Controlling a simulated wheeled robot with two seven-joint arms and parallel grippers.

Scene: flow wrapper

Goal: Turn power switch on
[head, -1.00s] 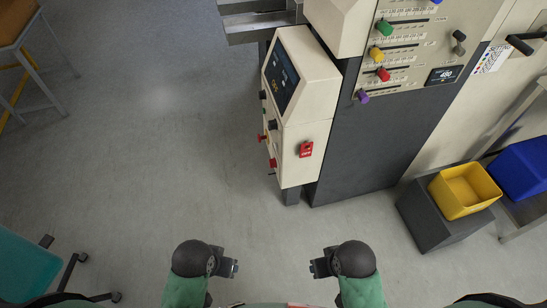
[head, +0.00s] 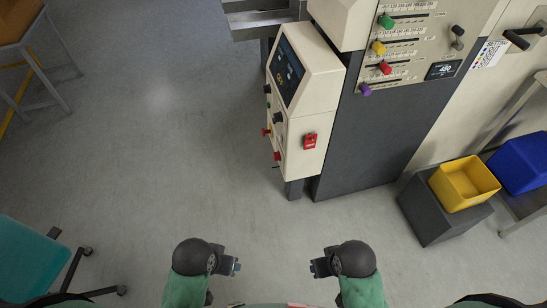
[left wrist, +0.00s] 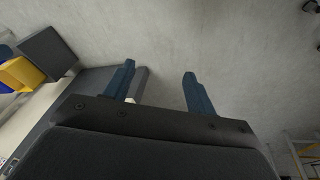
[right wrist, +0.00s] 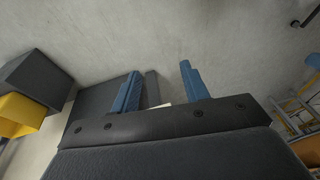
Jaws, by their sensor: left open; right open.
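The power switch is probably the small red switch (head: 310,141) on the cream side face of the control cabinet (head: 312,85); its on or off position is too small to tell. The cabinet's screen and several knobs face left. My left gripper (head: 236,266) is in front of the cabinet, low in the head view, empty and apart from everything. Its two blue fingers stand apart in the left wrist view (left wrist: 161,88). My right gripper (head: 314,267) is level with it on the right, also empty, with fingers apart in the right wrist view (right wrist: 157,88).
A panel with coloured slider knobs (head: 385,68) is on the machine right of the cabinet. A yellow bin (head: 464,187) sits on a grey box (head: 426,215), beside a blue bin (head: 522,165). A teal chair (head: 27,255) stands at lower left. The floor between is clear.

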